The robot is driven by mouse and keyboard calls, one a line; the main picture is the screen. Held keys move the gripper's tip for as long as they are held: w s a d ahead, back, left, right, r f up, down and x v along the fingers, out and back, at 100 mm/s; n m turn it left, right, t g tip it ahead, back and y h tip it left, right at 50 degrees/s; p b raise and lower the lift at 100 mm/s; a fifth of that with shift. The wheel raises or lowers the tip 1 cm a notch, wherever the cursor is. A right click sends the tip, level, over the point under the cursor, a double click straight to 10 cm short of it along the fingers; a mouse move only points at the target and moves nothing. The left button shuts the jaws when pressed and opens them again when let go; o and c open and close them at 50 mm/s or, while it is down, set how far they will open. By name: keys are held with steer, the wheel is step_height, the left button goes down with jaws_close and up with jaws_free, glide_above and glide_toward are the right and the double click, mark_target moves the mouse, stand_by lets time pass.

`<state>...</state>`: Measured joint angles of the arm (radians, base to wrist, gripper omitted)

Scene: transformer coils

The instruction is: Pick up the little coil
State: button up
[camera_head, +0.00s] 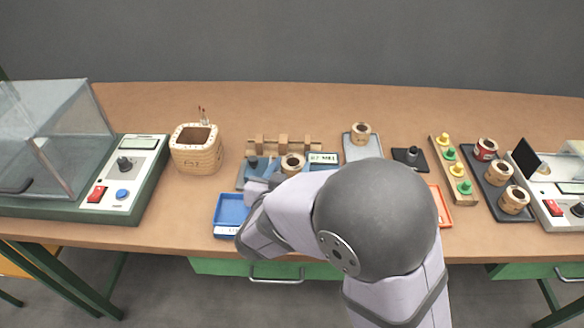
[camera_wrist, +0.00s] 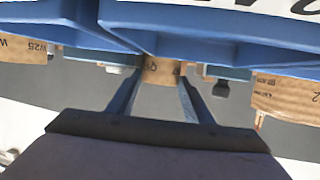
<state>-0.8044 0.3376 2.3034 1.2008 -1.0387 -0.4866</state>
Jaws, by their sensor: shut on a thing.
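The little coil (camera_head: 292,162) is a small tan ring with a dark opening, near the middle of the table in the head view. In the wrist view it shows as a tan piece with lettering (camera_wrist: 160,66) between two blue fingers. My gripper (camera_wrist: 160,82) is shut on this coil. In the head view my gripper is mostly hidden behind my own arm. I cannot tell whether the coil is clear of the fixture below it.
A wooden rack (camera_head: 284,145) stands just behind. A blue tray (camera_head: 231,216) lies front left, and a large square coil (camera_head: 196,150) stands left. A grey plate (camera_head: 376,151) bears another coil. A peg strip (camera_head: 465,193) and dark coil tray (camera_head: 482,176) are right.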

mark_target(293, 169)
step_height(293, 169, up, 10)
steer(key=p, duration=0.2)
steer(key=shift+p, duration=0.35)
steer(key=w+d+r+m+g+h+p, duration=0.15)
steer(key=d+m+h+p, duration=0.3)
steer(key=d+p, duration=0.85)
steer(key=shift+s+d+f+m+g+h+b, duration=0.4)
steer(key=shift+s+d+m+g+h, duration=1.4)
steer(key=shift+d, duration=2.5)
steer(key=shift+s+d+f+m+g+h+b, duration=0.4)
steer(key=shift+s+d+m+g+h, duration=0.75)
steer(key=shift+s+d, duration=2.15)
steer(key=shift+w+d+f, duration=0.3)
steer(key=shift+w+f, duration=0.05)
steer(key=shift+f, duration=1.35)
steer(key=shift+w+d+f, duration=0.35)
steer(key=shift+f, duration=1.4)
steer(key=shift+w+d+f, duration=0.3)
steer(key=shift+w+f, duration=0.05)
steer(key=shift+f, duration=1.35)
